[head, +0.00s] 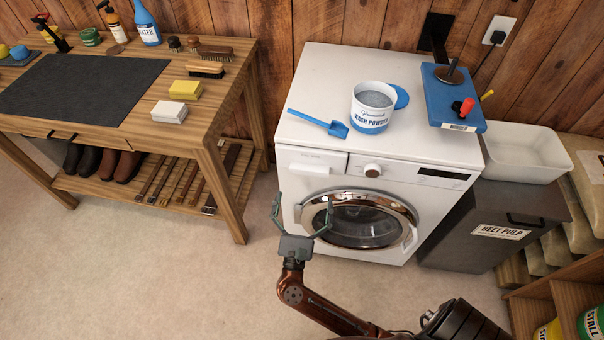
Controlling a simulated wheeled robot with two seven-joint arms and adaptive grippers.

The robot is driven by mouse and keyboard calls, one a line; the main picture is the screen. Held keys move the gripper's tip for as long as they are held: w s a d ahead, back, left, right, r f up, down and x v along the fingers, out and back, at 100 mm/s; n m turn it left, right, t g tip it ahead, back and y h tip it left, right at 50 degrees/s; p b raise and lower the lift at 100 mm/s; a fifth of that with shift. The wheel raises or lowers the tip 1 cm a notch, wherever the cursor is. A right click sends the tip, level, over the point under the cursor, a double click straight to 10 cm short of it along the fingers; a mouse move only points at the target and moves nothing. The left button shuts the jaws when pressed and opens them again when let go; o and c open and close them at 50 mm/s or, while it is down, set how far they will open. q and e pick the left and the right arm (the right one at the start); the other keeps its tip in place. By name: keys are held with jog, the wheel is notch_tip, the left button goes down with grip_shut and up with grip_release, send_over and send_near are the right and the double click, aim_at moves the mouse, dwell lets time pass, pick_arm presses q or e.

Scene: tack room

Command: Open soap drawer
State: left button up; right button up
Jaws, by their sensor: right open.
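The soap drawer (312,162) is at the upper left of the front of the white washing machine (420,60). Its front looks flush with the machine and shut. My right gripper (303,200) is open and empty in front of the machine, below the drawer and left of the round door (362,222). Its two fingers are spread apart and point up towards the machine; I cannot tell the gap to it. The arm comes in from the bottom right. My left gripper is not in view.
A beet pulp bin (470,235) stands to the right. A wooden bench (228,150) stands to the left. The floor between is clear.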

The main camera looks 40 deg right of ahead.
aim_at(309, 173)
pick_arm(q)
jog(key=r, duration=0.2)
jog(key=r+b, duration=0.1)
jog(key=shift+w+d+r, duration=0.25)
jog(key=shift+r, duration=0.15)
pick_arm(e)
jog(key=x, duration=0.7)
jog(key=shift+w+d+r, duration=0.15)
jog(key=shift+d+r, duration=0.1)
